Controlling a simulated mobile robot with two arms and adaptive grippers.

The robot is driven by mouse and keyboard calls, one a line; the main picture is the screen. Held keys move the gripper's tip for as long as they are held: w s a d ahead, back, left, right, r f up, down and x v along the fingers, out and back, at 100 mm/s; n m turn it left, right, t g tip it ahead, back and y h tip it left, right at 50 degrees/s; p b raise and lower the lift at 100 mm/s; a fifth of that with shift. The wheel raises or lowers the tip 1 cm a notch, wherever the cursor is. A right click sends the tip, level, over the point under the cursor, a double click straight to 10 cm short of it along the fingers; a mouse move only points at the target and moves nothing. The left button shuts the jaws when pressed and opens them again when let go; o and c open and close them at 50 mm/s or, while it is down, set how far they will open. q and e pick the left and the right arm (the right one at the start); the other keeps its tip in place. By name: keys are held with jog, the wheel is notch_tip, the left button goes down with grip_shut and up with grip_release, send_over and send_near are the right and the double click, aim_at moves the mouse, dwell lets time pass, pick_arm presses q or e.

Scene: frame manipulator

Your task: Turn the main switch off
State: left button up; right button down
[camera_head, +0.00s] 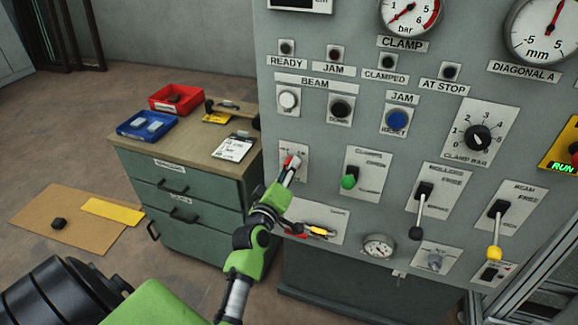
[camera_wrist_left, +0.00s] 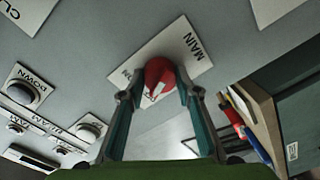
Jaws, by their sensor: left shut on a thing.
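The main switch is a red knob (camera_wrist_left: 157,74) on a white plate (camera_wrist_left: 185,50) marked MAIN, set in the grey panel. In the head view its red knob (camera_head: 289,161) is mostly hidden by my gripper, and its plate (camera_head: 300,150) shows around it. My left gripper (camera_head: 291,170) reaches the knob from below. In the left wrist view my left gripper (camera_wrist_left: 158,92) has a finger on each side of the knob, shut on it. The knob's exact turn angle is hard to read. My right gripper is not in view.
A green-handled lever (camera_head: 349,181) sits close to the right of my gripper. A plate with a red and yellow handle (camera_head: 318,231) is just below. Other levers, buttons and gauges crowd the panel. A drawer cabinet (camera_head: 190,150) with red and blue trays stands left.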

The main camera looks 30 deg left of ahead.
pick_arm(q)
jog(key=shift+n, duration=0.6)
jog(key=o, duration=1.1)
jog(key=shift+c, duration=0.2)
jog(key=shift+o, duration=0.2)
jog(key=v, duration=1.2)
